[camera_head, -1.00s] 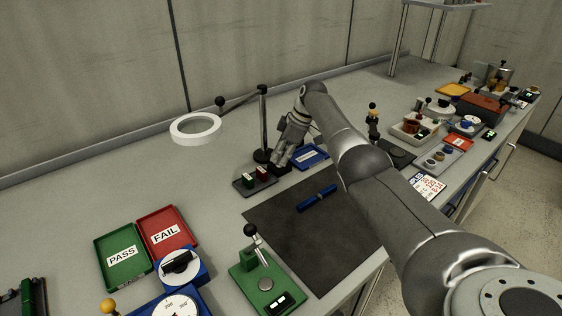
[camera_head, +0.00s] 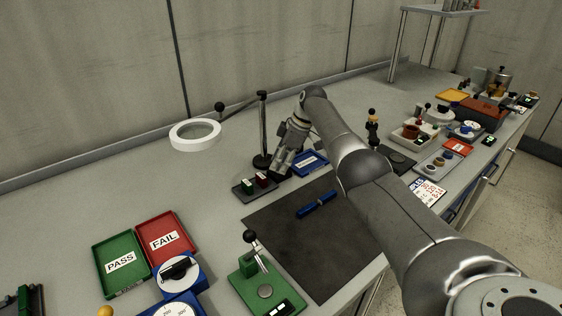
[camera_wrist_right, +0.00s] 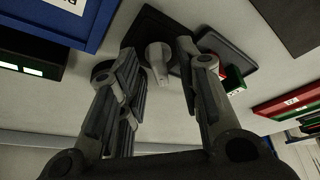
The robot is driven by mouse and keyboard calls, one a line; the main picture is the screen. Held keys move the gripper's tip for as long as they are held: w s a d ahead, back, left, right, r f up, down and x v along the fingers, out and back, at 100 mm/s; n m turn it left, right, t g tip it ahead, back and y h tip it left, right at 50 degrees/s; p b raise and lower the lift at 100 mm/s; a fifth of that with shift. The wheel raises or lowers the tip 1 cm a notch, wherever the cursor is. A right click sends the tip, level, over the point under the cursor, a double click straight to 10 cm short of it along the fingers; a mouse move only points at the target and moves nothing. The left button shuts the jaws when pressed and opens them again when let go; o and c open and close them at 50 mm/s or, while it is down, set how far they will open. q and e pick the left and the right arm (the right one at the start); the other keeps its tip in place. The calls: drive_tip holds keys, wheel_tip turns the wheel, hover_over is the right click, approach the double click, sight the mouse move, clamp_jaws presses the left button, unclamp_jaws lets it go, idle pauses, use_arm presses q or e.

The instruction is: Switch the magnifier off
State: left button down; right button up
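The magnifier's white ring (camera_head: 195,134) hangs at the left on a jointed dark arm from a black post (camera_head: 263,125) with a round base. I cannot tell whether it is lit. My right gripper (camera_head: 279,168) points down just right of the post's base and hides what is under its tips. In the right wrist view my right gripper (camera_wrist_right: 155,55) is open. A grey knob or lever (camera_wrist_right: 157,60) on a dark plate shows between its fingers, with no clear contact. I cannot tell for certain that it is the magnifier's switch. My left gripper is not in view.
A dark tray with a green and a red block (camera_head: 256,183) stands close left of the gripper, a blue tray (camera_head: 310,163) close right. Bare table surrounds the ring.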

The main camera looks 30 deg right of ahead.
drive_tip(key=v, duration=1.2)
drive_tip(key=shift+r, duration=0.1)
